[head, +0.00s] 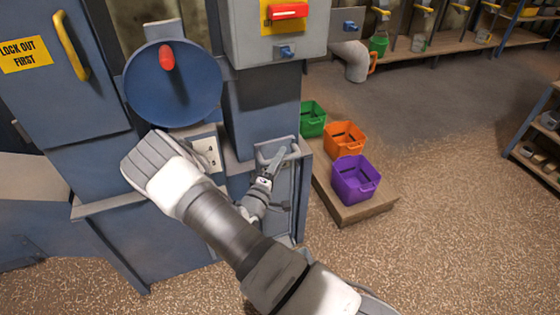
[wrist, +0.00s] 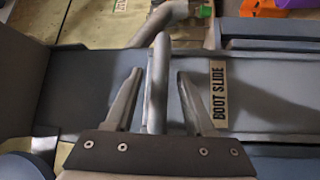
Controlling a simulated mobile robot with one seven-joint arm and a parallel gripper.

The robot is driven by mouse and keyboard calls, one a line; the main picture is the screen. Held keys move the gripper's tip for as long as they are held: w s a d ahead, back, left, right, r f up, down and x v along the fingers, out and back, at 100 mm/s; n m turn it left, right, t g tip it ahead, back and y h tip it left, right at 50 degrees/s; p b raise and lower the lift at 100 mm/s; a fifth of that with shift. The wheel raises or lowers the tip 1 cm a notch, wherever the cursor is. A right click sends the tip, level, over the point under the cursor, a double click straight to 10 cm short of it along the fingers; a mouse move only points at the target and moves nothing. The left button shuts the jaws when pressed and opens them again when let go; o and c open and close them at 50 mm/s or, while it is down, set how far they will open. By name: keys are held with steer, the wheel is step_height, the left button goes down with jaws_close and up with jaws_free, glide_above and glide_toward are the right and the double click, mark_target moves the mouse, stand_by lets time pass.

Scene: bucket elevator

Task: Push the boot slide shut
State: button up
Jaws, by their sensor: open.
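The boot slide (wrist: 262,92) is a blue-grey plate with a pale "BOOT SLIDE" label, seen close up in the wrist view. Its grey bar handle (wrist: 159,52) runs between my fingers. In the head view the handle (head: 266,152) is at the elevator's lower front, beside the orange and purple buckets. My gripper (wrist: 159,75) is open, one finger on each side of the bar, with gaps showing on both sides. In the head view my gripper (head: 273,165) is at the handle, and my arm hides part of the slide. I cannot tell whether the gripper touches the handle.
Green (head: 312,118), orange (head: 345,138) and purple (head: 355,179) buckets stand on a low wooden platform (head: 362,208) right of the elevator. A blue round cover (head: 172,90) with a red knob and a grey switch box (head: 265,40) are above my arm. Open floor lies to the right.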

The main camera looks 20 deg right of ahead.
steer(key=shift+w+d, duration=0.1)
jaws_close()
stand_by(1.4)
